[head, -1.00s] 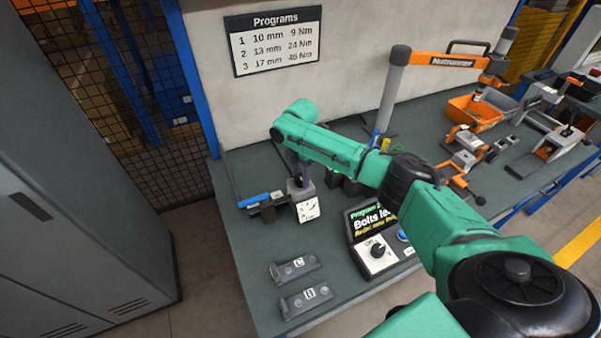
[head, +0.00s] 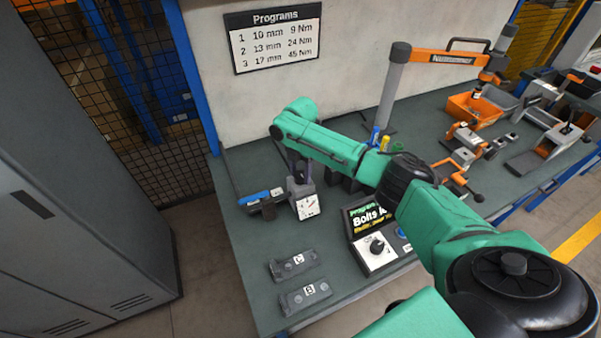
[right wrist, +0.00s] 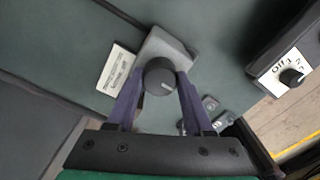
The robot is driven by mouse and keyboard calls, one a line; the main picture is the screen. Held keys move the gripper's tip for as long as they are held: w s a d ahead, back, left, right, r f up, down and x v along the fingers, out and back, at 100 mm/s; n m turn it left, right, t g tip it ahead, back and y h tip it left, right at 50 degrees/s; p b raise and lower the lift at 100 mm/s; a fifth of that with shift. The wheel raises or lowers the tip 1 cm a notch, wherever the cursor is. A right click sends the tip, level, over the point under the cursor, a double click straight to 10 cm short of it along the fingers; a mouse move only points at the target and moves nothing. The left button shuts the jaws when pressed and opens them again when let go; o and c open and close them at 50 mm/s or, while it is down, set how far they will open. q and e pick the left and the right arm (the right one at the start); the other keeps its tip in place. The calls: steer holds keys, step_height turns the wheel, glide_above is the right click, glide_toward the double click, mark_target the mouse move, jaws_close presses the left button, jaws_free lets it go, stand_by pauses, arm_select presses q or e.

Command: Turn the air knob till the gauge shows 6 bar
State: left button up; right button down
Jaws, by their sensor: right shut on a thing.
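The air unit's white gauge (head: 308,207) faces forward on the left of the bench. Its red needle is too small to read in bar. My right gripper (head: 299,176) comes down from above onto the top of this unit. In the right wrist view my right gripper (right wrist: 160,88) is shut on the dark round air knob (right wrist: 160,76), one finger on each side. The knob has a pale mark line. The knob is mostly hidden in the head view. My left gripper is not in view.
A control box with a knob (head: 375,246) stands to the right. A programs sign (head: 275,38) hangs on the wall.

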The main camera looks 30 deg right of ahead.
mark_target(300, 174)
steer(key=shift+c, duration=1.4)
jaws_free()
steer(key=shift+r, duration=0.1)
step_height(300, 174, up, 14)
steer(key=b, duration=0.3)
steer(key=shift+r, duration=0.25)
